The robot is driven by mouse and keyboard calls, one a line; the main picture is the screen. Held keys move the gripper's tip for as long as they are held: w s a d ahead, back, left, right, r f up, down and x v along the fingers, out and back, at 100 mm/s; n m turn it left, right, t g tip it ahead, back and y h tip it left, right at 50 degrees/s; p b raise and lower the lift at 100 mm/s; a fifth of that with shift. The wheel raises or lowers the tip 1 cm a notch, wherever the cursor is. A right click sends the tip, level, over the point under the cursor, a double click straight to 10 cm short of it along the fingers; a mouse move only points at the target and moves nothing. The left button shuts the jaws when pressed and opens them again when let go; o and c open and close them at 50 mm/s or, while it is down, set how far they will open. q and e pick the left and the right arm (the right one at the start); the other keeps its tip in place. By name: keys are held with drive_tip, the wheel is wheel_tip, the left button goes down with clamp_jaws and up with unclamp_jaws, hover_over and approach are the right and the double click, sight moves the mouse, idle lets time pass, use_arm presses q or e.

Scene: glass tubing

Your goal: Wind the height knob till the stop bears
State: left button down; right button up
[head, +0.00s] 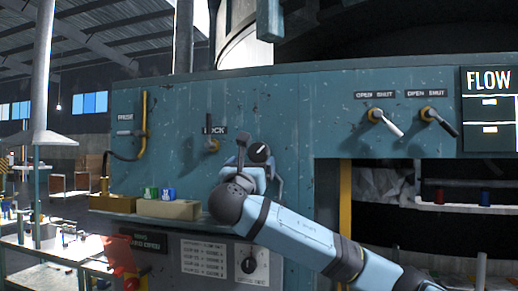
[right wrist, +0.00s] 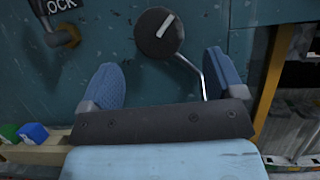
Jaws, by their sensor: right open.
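A round black knob with a white pointer line (head: 259,152) is on the teal panel. In the right wrist view the knob (right wrist: 158,33) sits ahead of my fingers, its line slanting up to the right. I see no label naming it as the height knob. My right gripper (head: 259,168) is at the panel around the knob in the head view. A thin bent metal rod (right wrist: 197,72) runs from the knob past the right finger. My left gripper is out of view. No stop can be made out.
A LOCK lever (head: 211,146) is left of the knob. A lower dial (head: 249,266) sits beside a printed plate (head: 216,260). White (head: 385,122) and black (head: 438,121) levers are at right. A box (head: 168,209) with small blocks sits on the ledge at left.

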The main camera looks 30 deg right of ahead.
sight(258, 155)
drive_tip(key=p+x, duration=0.1)
drive_tip(key=x, duration=0.5)
drive_tip(key=shift+r+p, duration=0.1)
drive_tip(key=shift+p, duration=0.3)
drive_tip(key=shift+w+d, duration=0.4)
drive_tip(key=shift+d, duration=0.05)
drive_tip(key=shift+a, duration=0.1)
drive_tip(key=c, duration=0.9)
